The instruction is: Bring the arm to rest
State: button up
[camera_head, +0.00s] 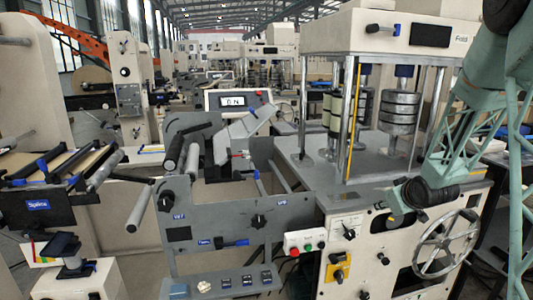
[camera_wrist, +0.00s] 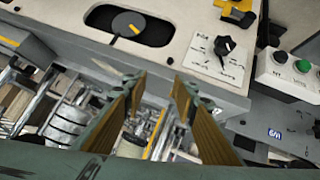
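My arm is teal and reaches down along the right side of the head view, in front of the press-like machine (camera_head: 345,235). Its dark wrist end shows in front of that machine's light front panel, left of the handwheel (camera_head: 447,243). In the wrist view my gripper (camera_wrist: 157,85) has its two fingers apart, with nothing between them. I cannot tell the exact gap between the fingers and the panel.
A button box (camera_head: 305,241) with red and green buttons sits left of the selector. A splice table (camera_head: 38,205) is at left. Machines crowd the background.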

jog(key=s+a+r+m+g, duration=0.1)
jog(key=s+a+r, duration=0.3)
jog(key=s+r, duration=0.3)
jog(key=s+a+r+g+h, duration=0.1)
jog(key=s+a+r, duration=0.3)
jog(key=s, duration=0.5)
jog(key=s+a+r+m+g, duration=0.1)
jog(key=s+a+r, duration=0.2)
jog(key=s+r, duration=0.45)
jog(key=s+a+g, duration=0.1)
jog(key=s+a, duration=0.3)
jog(key=s, duration=0.8)
jog(key=s+a+g+y, duration=0.1)
jog(key=s+a, duration=0.3)
jog(key=s, duration=0.8)
jog(key=s+a+r+m+g+y, duration=0.1)
jog(key=s+a, duration=0.3)
jog(key=s, duration=0.8)
jog(key=shift+s+a, duration=0.2)
jog(key=shift+a, duration=0.05)
jog(key=shift+r, duration=0.15)
jog(key=shift+r+p, duration=0.9)
jog(key=shift+p, duration=0.05)
jog(key=shift+f, duration=0.15)
notch_tip(320, 180, down, 5)
jog(key=b, duration=0.5)
